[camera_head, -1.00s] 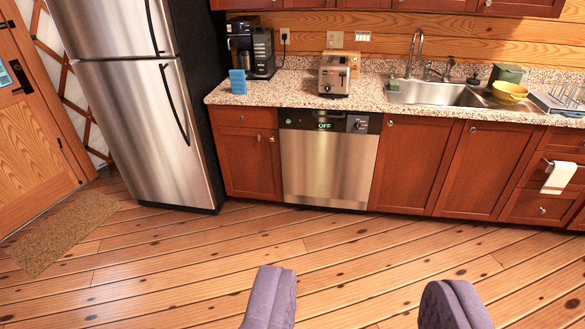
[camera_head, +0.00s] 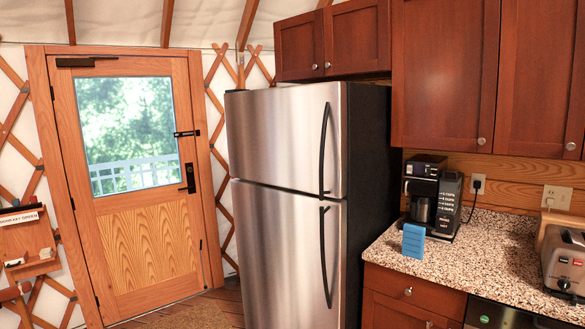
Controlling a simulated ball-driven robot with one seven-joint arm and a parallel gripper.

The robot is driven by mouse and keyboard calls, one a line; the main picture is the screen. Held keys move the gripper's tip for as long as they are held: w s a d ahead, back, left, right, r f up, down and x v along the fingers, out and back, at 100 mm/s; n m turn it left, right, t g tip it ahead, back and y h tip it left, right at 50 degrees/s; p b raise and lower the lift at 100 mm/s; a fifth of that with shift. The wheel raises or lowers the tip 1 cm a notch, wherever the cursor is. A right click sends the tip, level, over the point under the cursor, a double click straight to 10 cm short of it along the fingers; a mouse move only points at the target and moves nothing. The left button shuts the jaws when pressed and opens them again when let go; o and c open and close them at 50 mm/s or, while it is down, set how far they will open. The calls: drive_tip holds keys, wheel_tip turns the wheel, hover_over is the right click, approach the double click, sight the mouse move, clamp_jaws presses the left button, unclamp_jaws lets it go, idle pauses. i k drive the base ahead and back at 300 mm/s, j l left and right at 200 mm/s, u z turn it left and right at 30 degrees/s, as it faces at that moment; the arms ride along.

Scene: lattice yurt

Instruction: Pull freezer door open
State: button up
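The stainless steel fridge stands in the middle of the view, with black sides. Its upper door, the freezer door (camera_head: 275,140), looks shut. A black vertical freezer handle (camera_head: 324,148) runs along the door's right edge. The lower fridge door (camera_head: 275,255) is also shut, with its own black handle (camera_head: 325,258) below the freezer handle. My gripper is not in view, so its place and opening are hidden.
A granite counter (camera_head: 480,262) is right of the fridge, holding a coffee maker (camera_head: 432,198), a blue block-like item (camera_head: 413,240) and a toaster (camera_head: 566,262). Cabinets (camera_head: 330,42) hang above. A wooden door (camera_head: 130,185) is at left. Little floor shows.

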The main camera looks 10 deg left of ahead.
sight(294, 137)
drive_tip(key=i+j+z, duration=0.25)
drive_tip(key=i, duration=0.35)
drive_tip(key=i+j+z, duration=0.2)
drive_tip(key=i+j, duration=0.35)
drive_tip(key=i+j+z, duration=0.4)
drive_tip(key=j, duration=0.2)
drive_tip(key=i+j+z, duration=0.1)
drive_tip(key=j+z, duration=0.15)
drive_tip(key=i+j+z, duration=0.2)
drive_tip(key=j, duration=0.25)
drive_tip(key=j+z, duration=0.2)
drive_tip(key=j, duration=0.2)
drive_tip(key=i+j, duration=0.1)
drive_tip(key=j, duration=0.3)
drive_tip(key=i+j, duration=0.1)
drive_tip(key=j, duration=0.3)
drive_tip(key=i+j, duration=0.1)
drive_tip(key=j, duration=0.3)
